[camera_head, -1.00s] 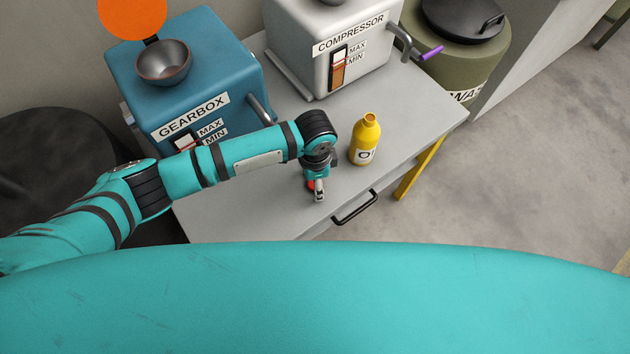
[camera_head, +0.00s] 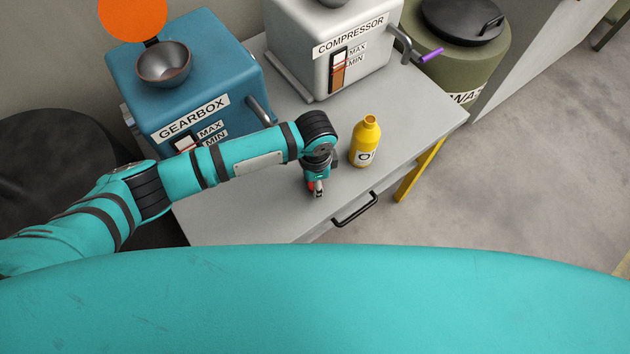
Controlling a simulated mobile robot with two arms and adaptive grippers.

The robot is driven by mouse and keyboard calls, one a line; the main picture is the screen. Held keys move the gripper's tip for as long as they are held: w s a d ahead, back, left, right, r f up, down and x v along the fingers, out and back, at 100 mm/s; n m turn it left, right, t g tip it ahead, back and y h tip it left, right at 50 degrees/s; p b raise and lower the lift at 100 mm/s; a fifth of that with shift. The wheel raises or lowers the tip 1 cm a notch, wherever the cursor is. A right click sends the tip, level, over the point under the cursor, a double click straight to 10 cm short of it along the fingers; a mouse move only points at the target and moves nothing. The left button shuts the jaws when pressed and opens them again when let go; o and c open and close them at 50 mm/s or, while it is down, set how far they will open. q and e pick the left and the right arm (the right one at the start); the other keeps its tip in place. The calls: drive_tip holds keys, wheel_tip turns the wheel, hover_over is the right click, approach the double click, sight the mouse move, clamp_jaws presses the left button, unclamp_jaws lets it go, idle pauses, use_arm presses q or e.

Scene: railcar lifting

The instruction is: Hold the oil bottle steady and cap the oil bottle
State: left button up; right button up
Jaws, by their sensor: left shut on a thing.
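The yellow oil bottle (camera_head: 365,143) stands upright and uncapped on the grey table, its open neck showing and part of its label facing me. My left gripper (camera_head: 318,192) is just left of the bottle and apart from it, low over the table and pointing down. It is shut on a small red thing (camera_head: 311,187), mostly hidden by the fingers; it looks like the cap, but I cannot tell for sure. My right gripper is not in view.
The blue gearbox (camera_head: 185,85) and the white compressor (camera_head: 335,45) stand at the back of the table (camera_head: 410,120). A green waste bin (camera_head: 462,62) is at the right. A black drawer handle (camera_head: 355,209) juts from the front. The table is clear right of the bottle.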

use_arm(q)
drive_tip(key=shift+r, duration=0.35)
wheel_tip(320, 180, up, 2)
drive_tip(key=shift+r, duration=0.1)
drive_tip(key=s+d+r, duration=0.1)
drive_tip(key=s+d, duration=0.1)
drive_tip(key=s, duration=0.5)
drive_tip(key=s+d+b, duration=0.1)
drive_tip(key=s+d, duration=0.1)
drive_tip(key=s, duration=0.6)
drive_tip(key=shift+s+r, duration=0.25)
drive_tip(key=shift+r, duration=0.15)
